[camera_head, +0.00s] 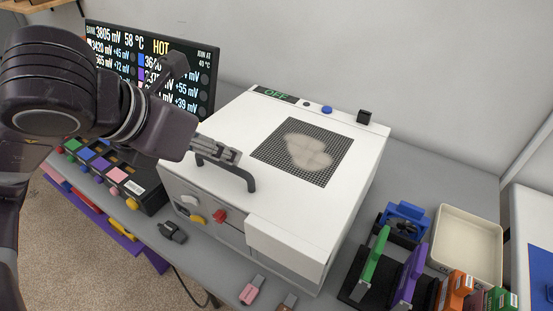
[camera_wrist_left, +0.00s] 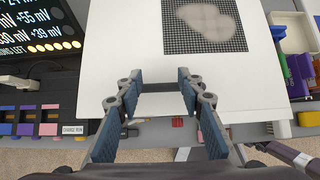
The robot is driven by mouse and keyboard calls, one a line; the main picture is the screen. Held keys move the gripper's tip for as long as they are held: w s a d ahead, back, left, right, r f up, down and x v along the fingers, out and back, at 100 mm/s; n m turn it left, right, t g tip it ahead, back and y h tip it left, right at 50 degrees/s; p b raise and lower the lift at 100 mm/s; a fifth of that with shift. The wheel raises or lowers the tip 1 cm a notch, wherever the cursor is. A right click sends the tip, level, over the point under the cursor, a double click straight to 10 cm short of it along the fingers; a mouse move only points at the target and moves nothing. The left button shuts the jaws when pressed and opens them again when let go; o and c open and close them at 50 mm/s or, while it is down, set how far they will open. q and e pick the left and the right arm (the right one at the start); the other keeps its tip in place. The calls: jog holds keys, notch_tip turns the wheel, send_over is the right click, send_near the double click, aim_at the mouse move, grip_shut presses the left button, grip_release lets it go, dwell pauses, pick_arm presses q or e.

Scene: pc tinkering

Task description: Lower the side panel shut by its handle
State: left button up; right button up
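The white box (camera_head: 240,125) stands on the grey bench, with a dark mesh grille (camera_head: 303,152) on top. A black bar handle (camera_head: 238,173) sits at the near top edge of its side panel; it also shows in the left wrist view (camera_wrist_left: 160,87). The panel looks raised, with yellow and red parts visible in the front opening below. My left gripper (camera_head: 232,154) is over the handle. In the left wrist view its two fingers (camera_wrist_left: 159,80) are spread, with the handle bar between them; contact cannot be told.
A screen (camera_head: 150,60) reading HOT stands behind my left arm. A row of coloured blocks (camera_head: 100,165) lies left of the box. A cream tray (camera_head: 466,245) and upright coloured modules (camera_head: 408,275) stand at the right. A black clip (camera_head: 172,232) lies at the front edge.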

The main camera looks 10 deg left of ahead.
pick_arm(q)
jog(key=shift+v, duration=2.75)
pick_arm(e)
jog(key=shift+s+a+f, duration=0.15)
jog(key=shift+s, duration=0.35)
jog(key=shift+s+a+f, duration=0.1)
jog(key=shift+s+a, duration=0.05)
jog(key=shift+s, duration=0.35)
pick_arm(q)
jog(key=v, duration=0.8)
pick_arm(e)
jog(key=shift+w, duration=0.25)
pick_arm(q)
jog(key=shift+a, duration=0.1)
pick_arm(e)
jog(key=shift+w+d, duration=0.15)
jog(key=shift+w, duration=0.1)
pick_arm(q)
jog(key=shift+f, duration=0.1)
pick_arm(e)
jog(key=shift+w+r, duration=0.1)
